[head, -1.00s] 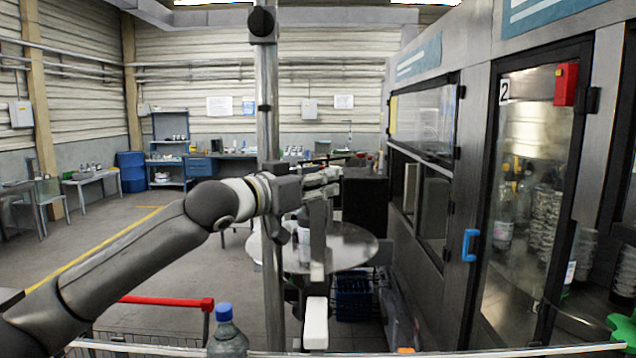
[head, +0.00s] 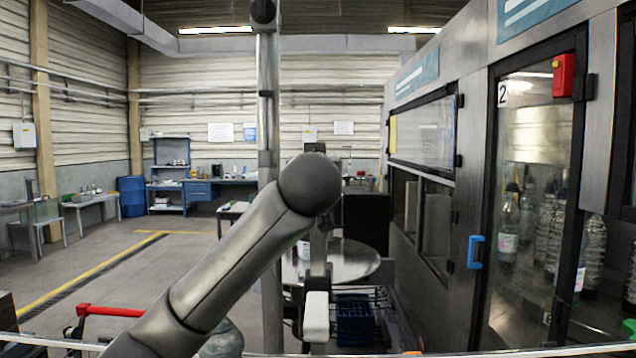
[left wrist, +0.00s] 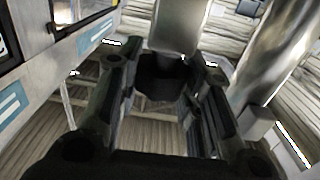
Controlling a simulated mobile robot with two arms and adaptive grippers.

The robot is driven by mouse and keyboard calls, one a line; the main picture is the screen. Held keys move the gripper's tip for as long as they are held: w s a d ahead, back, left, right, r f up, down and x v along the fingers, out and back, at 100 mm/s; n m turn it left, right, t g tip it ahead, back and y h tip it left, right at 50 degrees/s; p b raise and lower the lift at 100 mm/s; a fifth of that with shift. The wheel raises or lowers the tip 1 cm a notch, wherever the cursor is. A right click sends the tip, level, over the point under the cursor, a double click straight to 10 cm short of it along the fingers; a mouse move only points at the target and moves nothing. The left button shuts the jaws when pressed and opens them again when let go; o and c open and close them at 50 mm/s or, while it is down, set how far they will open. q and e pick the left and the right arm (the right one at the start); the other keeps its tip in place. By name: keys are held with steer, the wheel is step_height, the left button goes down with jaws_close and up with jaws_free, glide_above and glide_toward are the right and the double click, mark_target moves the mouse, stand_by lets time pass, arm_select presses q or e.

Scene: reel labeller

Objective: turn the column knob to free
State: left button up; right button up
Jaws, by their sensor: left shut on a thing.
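In the left wrist view a dark round knob (left wrist: 165,78) sits at the end of a shiny metal cylinder, between the two fingers of my left gripper (left wrist: 160,100). The fingers are shut on it. The column (left wrist: 285,62) stands close by on the right in that view. In the head view the upright metal column (head: 269,110) rises behind my bent left arm. That arm hides the knob and my left gripper there. I cannot tell from the knob which setting it is at. My right gripper is in neither view.
A round metal table (head: 350,262) stands behind the column, with a blue crate (head: 353,318) below. The labelling machine (head: 425,215), with a blue door handle (head: 474,252), fills the right side. A red-handled cart (head: 105,311) is at lower left. Open floor lies left.

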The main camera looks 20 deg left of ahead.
arm_select(q)
steer(key=n+y, duration=0.1)
steer(key=n+g+y, duration=0.1)
steer(key=shift+d+f+y+b, duration=0.2)
steer(key=shift+y+b, duration=0.1)
steer(key=shift+y, duration=0.1)
steer(key=n+g+y, duration=0.1)
steer(key=y, duration=0.1)
steer(key=shift+r+n+y, duration=0.1)
steer(key=shift+n+y, duration=0.2)
steer(key=shift+n, duration=0.1)
steer(key=shift+r+n+g+y+p, duration=0.15)
steer(key=shift+n+g+y+p, duration=0.15)
steer(key=shift+n+g+y, duration=0.7)
steer(key=shift+n+g+y+p, duration=0.3)
steer(key=shift+g+y+p, duration=0.05)
steer(key=shift+g+y, duration=0.35)
steer(key=n+g+y+p, duration=0.1)
steer(key=g+p, duration=0.1)
steer(key=n+g+y+p, duration=0.1)
steer(key=n+g+p, duration=0.1)
steer(key=p, duration=0.1)
steer(key=shift+a+r+y, duration=0.1)
steer(key=shift+r+y, duration=0.1)
steer(key=shift+y, duration=0.2)
steer(key=shift+f+n+g+y+p, duration=0.15)
steer(key=shift+n+g+y+p, duration=0.45)
steer(key=shift+n+g+p, duration=0.85)
steer(key=shift+m+p, duration=0.25)
steer(key=shift+p, duration=0.1)
